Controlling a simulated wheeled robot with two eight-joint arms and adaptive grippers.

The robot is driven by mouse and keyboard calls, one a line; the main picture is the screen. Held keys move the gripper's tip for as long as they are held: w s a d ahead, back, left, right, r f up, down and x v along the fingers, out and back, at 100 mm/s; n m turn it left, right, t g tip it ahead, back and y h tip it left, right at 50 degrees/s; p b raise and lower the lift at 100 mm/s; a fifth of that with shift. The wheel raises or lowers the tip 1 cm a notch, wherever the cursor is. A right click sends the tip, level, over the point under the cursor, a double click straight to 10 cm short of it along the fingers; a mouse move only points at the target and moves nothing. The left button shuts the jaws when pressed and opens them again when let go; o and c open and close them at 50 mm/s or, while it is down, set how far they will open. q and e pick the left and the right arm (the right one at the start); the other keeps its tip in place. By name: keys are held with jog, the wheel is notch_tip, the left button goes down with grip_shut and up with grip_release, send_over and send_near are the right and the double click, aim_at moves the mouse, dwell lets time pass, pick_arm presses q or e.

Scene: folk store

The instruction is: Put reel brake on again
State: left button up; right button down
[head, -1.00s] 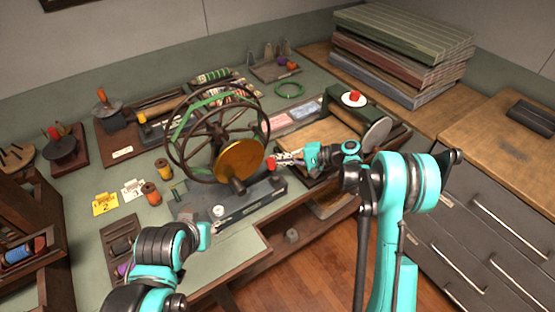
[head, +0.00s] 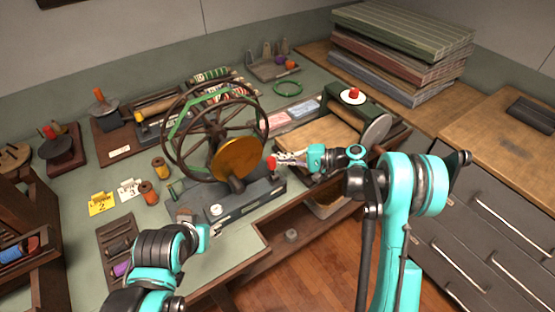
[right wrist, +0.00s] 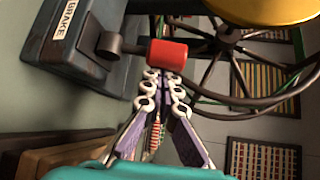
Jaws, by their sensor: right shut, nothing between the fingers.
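The reel machine has a spoked wheel (head: 178,128), a brass disc (head: 238,158) and a dark base (head: 250,205). In the right wrist view, the base's end carries a "BRAKE" label (right wrist: 67,18). Beside it is a dark lever (right wrist: 110,44) with a red cylindrical knob (right wrist: 167,55). The red knob also shows in the head view (head: 271,162). My right gripper (head: 278,161) is shut and empty, its tips (right wrist: 160,77) right at the knob; contact is unclear. My left gripper (head: 216,231) is by the bench's front edge; its finger state is unclear.
A green-black box with a red knob (head: 354,93) stands right of the machine. Thread spools (head: 149,194), yellow and white number cards (head: 102,203) and a spool rack (head: 30,250) are at left. An open shelf (head: 300,222) lies under the bench front.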

jog(key=shift+s+d+r+b, duration=0.1)
jog(key=shift+s+d+b, duration=0.5)
jog(key=shift+s, duration=0.4)
jog(key=shift+s+d, duration=0.25)
jog(key=shift+s, duration=0.1)
jog(key=shift+s+d+f, duration=0.1)
jog(key=shift+s+f, duration=0.1)
jog(key=shift+f, duration=0.05)
jog(key=v, duration=1.2)
jog(key=shift+w, duration=0.15)
jog(key=shift+r, duration=0.2)
